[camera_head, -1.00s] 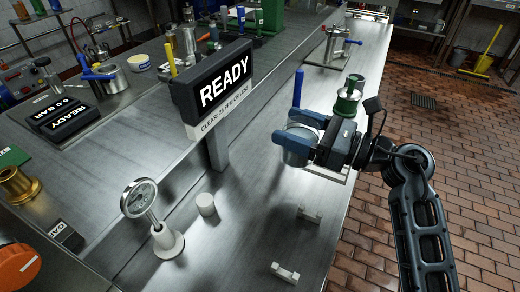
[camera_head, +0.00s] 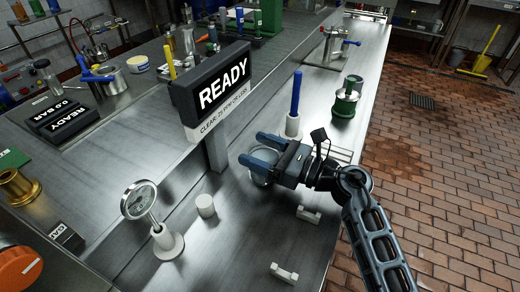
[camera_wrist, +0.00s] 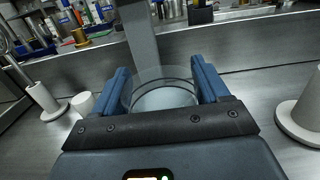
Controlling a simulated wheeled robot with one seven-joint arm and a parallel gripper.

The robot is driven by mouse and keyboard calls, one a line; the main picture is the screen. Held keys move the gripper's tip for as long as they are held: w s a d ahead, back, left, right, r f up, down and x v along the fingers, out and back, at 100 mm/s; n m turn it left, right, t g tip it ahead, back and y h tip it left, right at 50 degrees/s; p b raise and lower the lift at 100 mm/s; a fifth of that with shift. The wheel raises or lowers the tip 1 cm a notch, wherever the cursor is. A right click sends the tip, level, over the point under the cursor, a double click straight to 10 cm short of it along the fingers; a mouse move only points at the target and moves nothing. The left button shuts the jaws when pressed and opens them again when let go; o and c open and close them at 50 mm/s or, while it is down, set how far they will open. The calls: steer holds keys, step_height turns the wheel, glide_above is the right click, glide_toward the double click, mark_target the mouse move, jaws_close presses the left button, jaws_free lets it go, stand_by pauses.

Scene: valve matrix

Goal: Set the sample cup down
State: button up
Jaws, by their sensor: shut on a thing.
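The sample cup (camera_wrist: 160,98) is clear and round, and it sits between the two blue fingers of my gripper (camera_wrist: 160,75) in the wrist view. In the head view my gripper (camera_head: 256,152) is over the steel bench, right of the READY sign's post, with its fingers shut around the cup (camera_head: 261,179). The cup looks upright and low over the bench top. The fingers hide part of it, and I cannot tell whether its base touches the steel.
A blue rod in a white base (camera_head: 294,122) stands just behind my gripper, with a green-and-steel fitting (camera_head: 346,100) to its right. Small white brackets (camera_head: 309,214) lie in front; bench between is clear.

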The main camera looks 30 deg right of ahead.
steer(key=shift+f, duration=0.1)
steer(key=o, duration=1.3)
steer(key=shift+r, duration=0.2)
steer(key=shift+s+d+f, duration=0.15)
steer(key=shift+s+d, duration=0.05)
steer(key=shift+s, duration=0.1)
steer(key=b+v, duration=0.2)
steer(key=v, duration=0.9)
steer(key=shift+s, duration=0.1)
